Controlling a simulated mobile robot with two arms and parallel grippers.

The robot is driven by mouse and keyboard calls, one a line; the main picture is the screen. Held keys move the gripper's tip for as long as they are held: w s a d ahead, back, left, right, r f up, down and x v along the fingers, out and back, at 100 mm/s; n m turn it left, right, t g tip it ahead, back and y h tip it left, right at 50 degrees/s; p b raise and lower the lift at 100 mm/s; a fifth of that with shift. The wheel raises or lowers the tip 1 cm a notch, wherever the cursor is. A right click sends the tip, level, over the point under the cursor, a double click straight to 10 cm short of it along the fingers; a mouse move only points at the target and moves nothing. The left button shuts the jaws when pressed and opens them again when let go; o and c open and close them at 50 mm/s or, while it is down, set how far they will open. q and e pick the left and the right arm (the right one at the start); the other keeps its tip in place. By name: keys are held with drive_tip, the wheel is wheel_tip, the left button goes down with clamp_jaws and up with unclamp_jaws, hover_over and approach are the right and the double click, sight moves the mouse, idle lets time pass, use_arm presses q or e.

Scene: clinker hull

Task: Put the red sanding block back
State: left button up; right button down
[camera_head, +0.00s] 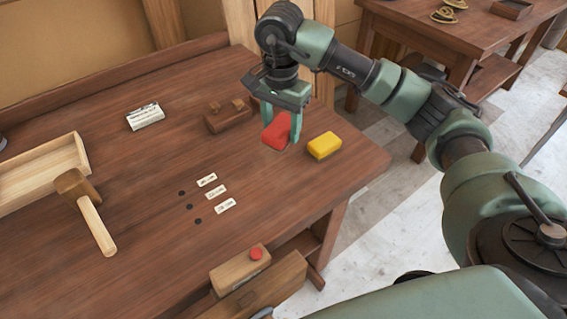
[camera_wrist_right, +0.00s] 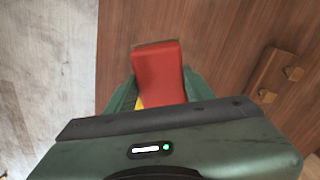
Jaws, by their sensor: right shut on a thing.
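The red sanding block (camera_head: 277,131) is between the fingers of my right gripper (camera_head: 282,122), at the right part of the wooden bench. The gripper is shut on it; whether the block touches the bench top I cannot tell. In the right wrist view the red block (camera_wrist_right: 160,72) sits between the green fingers (camera_wrist_right: 155,95), with a bit of yellow showing beside it. A yellow block (camera_head: 324,146) lies on the bench just right of the red one. My left gripper is not in view.
Several small labels (camera_head: 218,192) and dark dots lie mid-bench. A mallet (camera_head: 90,208) and wooden tray (camera_head: 45,172) are at left. A white box (camera_head: 145,116) and a wooden block with pegs (camera_head: 228,116) stand behind. A box with a red button (camera_head: 240,268) is at the front edge.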

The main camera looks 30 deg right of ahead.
drive_tip(key=p, duration=0.2)
hover_over(283, 174)
wheel_tip(283, 174, down, 9)
drive_tip(key=shift+f, duration=0.4)
wheel_tip(283, 174, down, 3)
drive_tip(key=shift+a+f+p, duration=0.1)
drive_tip(key=shift+f+p, duration=0.1)
drive_tip(key=shift+p, duration=0.4)
drive_tip(key=shift+f, duration=0.45)
drive_tip(key=c, duration=0.6)
unclamp_jaws()
